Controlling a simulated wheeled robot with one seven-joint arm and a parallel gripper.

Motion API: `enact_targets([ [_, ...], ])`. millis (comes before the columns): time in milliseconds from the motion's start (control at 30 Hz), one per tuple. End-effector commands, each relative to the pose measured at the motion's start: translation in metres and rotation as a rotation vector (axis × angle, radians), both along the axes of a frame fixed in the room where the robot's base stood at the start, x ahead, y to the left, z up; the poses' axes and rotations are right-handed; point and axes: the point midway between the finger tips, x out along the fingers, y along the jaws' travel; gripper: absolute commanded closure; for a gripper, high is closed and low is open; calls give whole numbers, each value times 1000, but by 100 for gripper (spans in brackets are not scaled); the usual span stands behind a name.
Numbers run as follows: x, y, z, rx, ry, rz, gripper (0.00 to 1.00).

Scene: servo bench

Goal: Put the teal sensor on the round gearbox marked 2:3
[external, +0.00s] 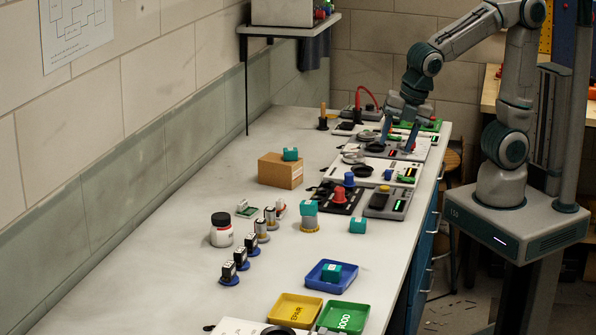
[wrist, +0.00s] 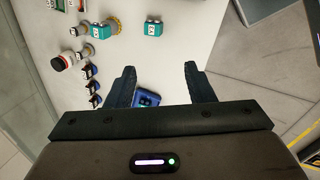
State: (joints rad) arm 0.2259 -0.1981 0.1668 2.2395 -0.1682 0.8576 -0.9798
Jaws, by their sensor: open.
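Several teal sensors show in the external view. One sits in a blue tray (external: 313,278), one lies loose on the bench (external: 357,227), one is on a cardboard box (external: 278,171), and one tops a round gearbox with a yellow base (external: 310,224). The sensor in the tray (external: 331,273) shows a white label. Several other round gearboxes stand in a row, the front ones black with blue bases (external: 229,278). I cannot read a 2:3 mark on any. My gripper (external: 396,142) is over the far bench; in the wrist view (wrist: 160,85) its fingers are apart and empty.
A yellow tray (external: 286,301) and a green tray (external: 357,308) lie at the front. A white jar (external: 221,232) with a dark lid stands left of the gearboxes. Panels with parts crowd the far right.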

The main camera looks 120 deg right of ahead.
Motion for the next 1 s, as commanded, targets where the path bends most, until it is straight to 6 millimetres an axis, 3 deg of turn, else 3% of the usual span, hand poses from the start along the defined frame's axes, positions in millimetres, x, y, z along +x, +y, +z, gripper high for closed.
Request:
enact_targets([
  [200,-60,26,2,198,-99,-478,52],
  [400,-98,41,-4,355,-128,-813,52],
  [600,-111,46,-8,417,-130,-946,52],
  [867,-112,46,-8,418,-129,-953,52],
  [1000,-111,50,-22,423,-114,-953,52],
])
